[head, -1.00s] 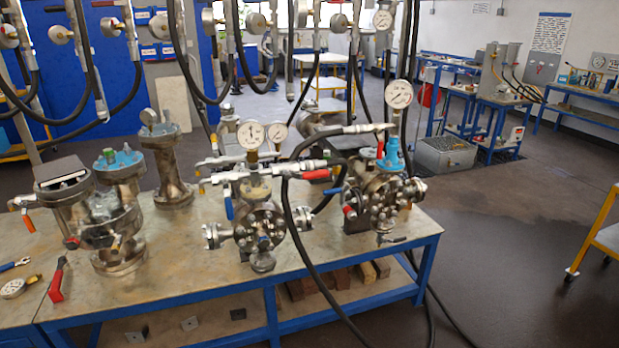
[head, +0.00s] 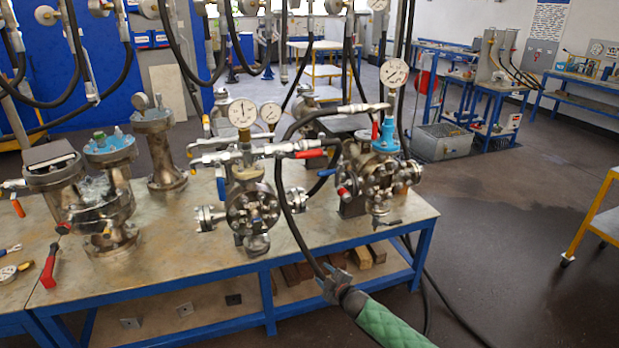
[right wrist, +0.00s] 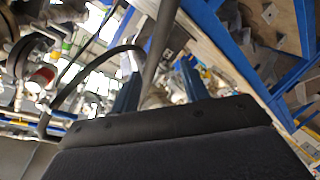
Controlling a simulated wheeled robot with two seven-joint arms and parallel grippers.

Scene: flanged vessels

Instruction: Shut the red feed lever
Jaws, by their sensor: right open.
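A red lever (head: 309,154) sticks out sideways, roughly level, on the pipework of the middle flanged vessel (head: 252,208). A second red handle (head: 375,131) stands upright beside the blue cap of the right vessel (head: 382,180). I cannot tell for certain which is the feed lever. My right gripper (head: 333,284) is at the bench's front edge, below and in front of both vessels, apart from the levers. In the right wrist view its two blue fingers (right wrist: 160,88) are apart, with a dark hose passing near them. My left gripper is out of view.
A black hose (head: 287,215) loops down from the middle vessel's pipework past my right gripper. More vessels (head: 103,215) and a red-handled tool (head: 49,266) are on the left of the bench (head: 205,265). The floor at right is mostly clear.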

